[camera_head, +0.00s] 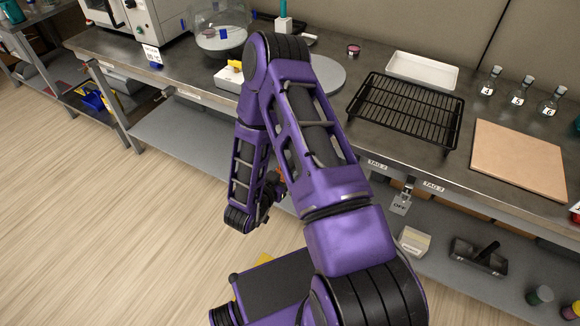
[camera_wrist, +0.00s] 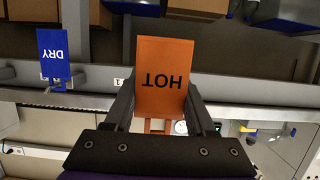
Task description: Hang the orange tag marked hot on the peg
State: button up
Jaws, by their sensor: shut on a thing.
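The orange tag (camera_wrist: 165,58) marked HOT shows upside down in the wrist view, between the two fingers of my gripper (camera_wrist: 162,108). My gripper is shut on it. In the head view my gripper is mostly hidden behind my purple arm, and only a small bit of the orange tag (camera_head: 281,178) shows by the bench's front edge. A blue tag (camera_wrist: 53,57) marked DRY hangs at the bench's front rail (camera_wrist: 248,87), left of the orange tag in the wrist view. I cannot make out a bare peg; the held tag and fingers cover part of the rail.
A grey tag (camera_head: 401,204) marked OFF hangs below the bench edge near the TAG 2 label (camera_head: 377,165) and TAG 3 label (camera_head: 433,187). A black wire rack (camera_head: 405,110) and a tan board (camera_head: 519,158) lie on the bench. A shelf (camera_head: 185,135) runs underneath; open floor lies left.

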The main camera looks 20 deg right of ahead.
jog(key=shift+s+a, duration=0.6)
jog(key=shift+a, duration=0.25)
jog(key=shift+r, duration=0.1)
